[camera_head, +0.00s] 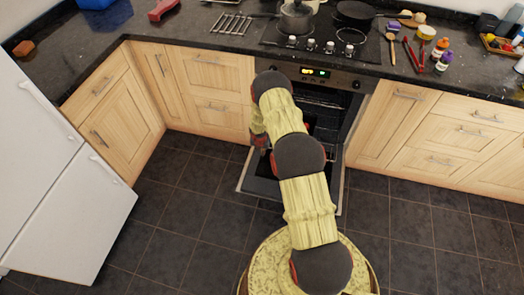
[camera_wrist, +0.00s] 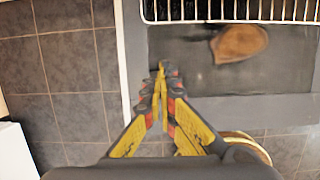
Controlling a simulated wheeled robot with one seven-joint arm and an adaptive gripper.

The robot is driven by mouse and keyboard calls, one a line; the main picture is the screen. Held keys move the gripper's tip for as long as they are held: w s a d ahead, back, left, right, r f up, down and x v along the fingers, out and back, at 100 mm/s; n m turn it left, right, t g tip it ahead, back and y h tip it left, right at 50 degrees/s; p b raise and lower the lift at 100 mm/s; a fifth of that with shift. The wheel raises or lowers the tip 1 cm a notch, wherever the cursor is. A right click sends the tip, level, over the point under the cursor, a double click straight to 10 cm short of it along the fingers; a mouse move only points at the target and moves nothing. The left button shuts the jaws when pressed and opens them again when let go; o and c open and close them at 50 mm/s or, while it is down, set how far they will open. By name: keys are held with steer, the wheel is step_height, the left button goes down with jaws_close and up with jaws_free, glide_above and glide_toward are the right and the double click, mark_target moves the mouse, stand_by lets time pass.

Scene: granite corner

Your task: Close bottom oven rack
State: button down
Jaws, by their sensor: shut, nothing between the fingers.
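The oven (camera_head: 308,72) stands in the counter run with its door (camera_head: 262,185) folded down open. Wire racks (camera_head: 322,100) show inside it, partly hidden by my arm. In the wrist view a white wire rack (camera_wrist: 230,20) crosses the top, its front edge over the dark inner face of the oven door (camera_wrist: 190,80). I cannot tell for sure which rack this is. My gripper (camera_wrist: 163,72) is shut and empty, pointing toward the rack from over the door's left part, apart from the rack. In the head view my gripper (camera_head: 260,143) is partly hidden by my arm.
A brown object (camera_wrist: 239,43) shows by the rack's front edge. Wooden cabinets (camera_head: 210,90) flank the oven. A white fridge (camera_head: 60,160) stands at left. The hob above holds a pot (camera_head: 296,17) and pan (camera_head: 355,12). The tiled floor (camera_head: 430,235) at right is clear.

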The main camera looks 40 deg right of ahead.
steer(key=w+d+f+b, duration=0.3)
steer(key=d+f, duration=0.1)
steer(key=f, duration=0.2)
steer(key=shift+w, duration=0.25)
steer(key=shift+d, duration=0.1)
